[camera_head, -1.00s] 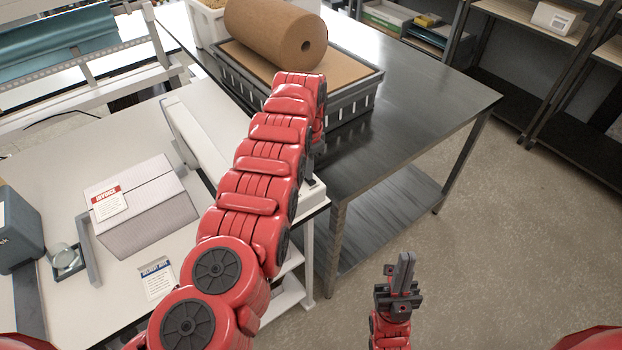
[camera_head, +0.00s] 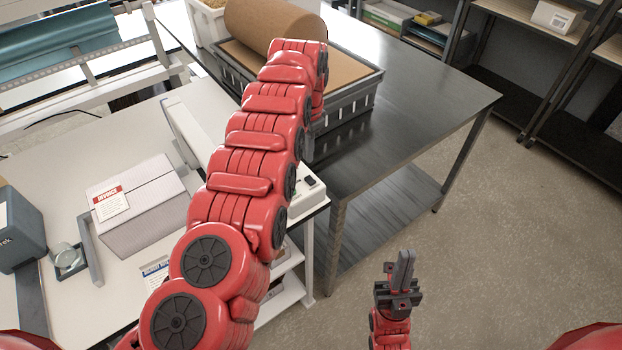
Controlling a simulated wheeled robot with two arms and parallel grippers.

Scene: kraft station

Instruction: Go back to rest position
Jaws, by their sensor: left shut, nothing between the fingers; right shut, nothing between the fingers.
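My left arm (camera_head: 249,150) reaches from the lower left up across the picture to the front of the dark metal table. Its gripper (camera_head: 308,150) points down at the arm's far end, mostly hidden behind the red links; it is shut and holds nothing. My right gripper (camera_head: 404,266) is over the floor at the lower right, pointing up in the picture. Its fingers are together and empty. Neither gripper is on an object.
A white box with an invoice label (camera_head: 140,208) stands on the white table (camera_head: 60,160). A brown paper roll (camera_head: 262,25) lies on a grey crate (camera_head: 350,97) on the metal table (camera_head: 440,90). Shelves (camera_head: 545,60) stand at upper right. The floor (camera_head: 520,250) at right is clear.

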